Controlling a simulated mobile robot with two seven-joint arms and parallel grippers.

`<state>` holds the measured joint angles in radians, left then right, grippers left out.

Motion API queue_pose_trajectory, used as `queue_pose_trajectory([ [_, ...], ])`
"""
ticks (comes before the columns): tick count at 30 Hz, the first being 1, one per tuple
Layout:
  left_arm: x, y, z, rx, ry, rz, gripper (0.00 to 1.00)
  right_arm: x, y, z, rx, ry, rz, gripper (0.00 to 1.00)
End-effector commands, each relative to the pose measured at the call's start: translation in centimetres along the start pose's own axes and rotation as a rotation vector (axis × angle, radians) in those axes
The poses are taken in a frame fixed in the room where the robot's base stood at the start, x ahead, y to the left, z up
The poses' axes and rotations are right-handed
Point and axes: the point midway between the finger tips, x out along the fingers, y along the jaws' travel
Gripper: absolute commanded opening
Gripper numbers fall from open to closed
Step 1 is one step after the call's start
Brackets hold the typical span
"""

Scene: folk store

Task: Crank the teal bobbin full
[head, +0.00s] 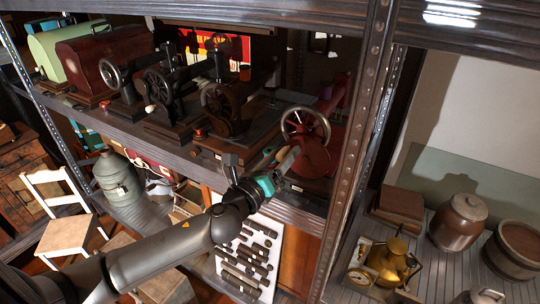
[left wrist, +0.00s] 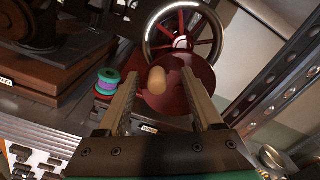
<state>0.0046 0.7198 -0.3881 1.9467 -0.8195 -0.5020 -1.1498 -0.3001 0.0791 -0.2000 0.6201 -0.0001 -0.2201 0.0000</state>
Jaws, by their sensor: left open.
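A dark red machine (head: 318,158) with a spoked, pale-rimmed wheel (head: 305,127) stands at the right end of the shelf. In the left wrist view the wheel (left wrist: 187,36) is ahead, above a dark red rounded body (left wrist: 192,82). A tan wooden knob (left wrist: 157,81) shows between the fingers of my left gripper (left wrist: 160,92), which are apart, one on each side of it. I cannot tell whether they touch it. In the head view the left gripper (head: 262,160) is in front of the machine. A small stack with a teal-green spool (left wrist: 107,74) sits left of the fingers. My right gripper is out of view.
Several old hand-wheel machines (head: 222,105) fill the shelf to the left. A metal shelf post (head: 354,150) rises close to the right of the red machine. A white chair (head: 65,210) and a grey-green can (head: 117,178) stand lower left; crocks (head: 458,222) stand lower right.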

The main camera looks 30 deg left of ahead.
Motion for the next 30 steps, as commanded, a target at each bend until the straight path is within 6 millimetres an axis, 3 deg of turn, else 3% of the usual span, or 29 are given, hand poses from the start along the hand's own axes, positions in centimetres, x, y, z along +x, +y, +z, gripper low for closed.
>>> queue_pose_trajectory([
  [30, -8.1, 0.0, -0.1, 0.000, 0.002, 0.001, 0.68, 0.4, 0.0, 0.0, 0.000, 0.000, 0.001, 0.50],
])
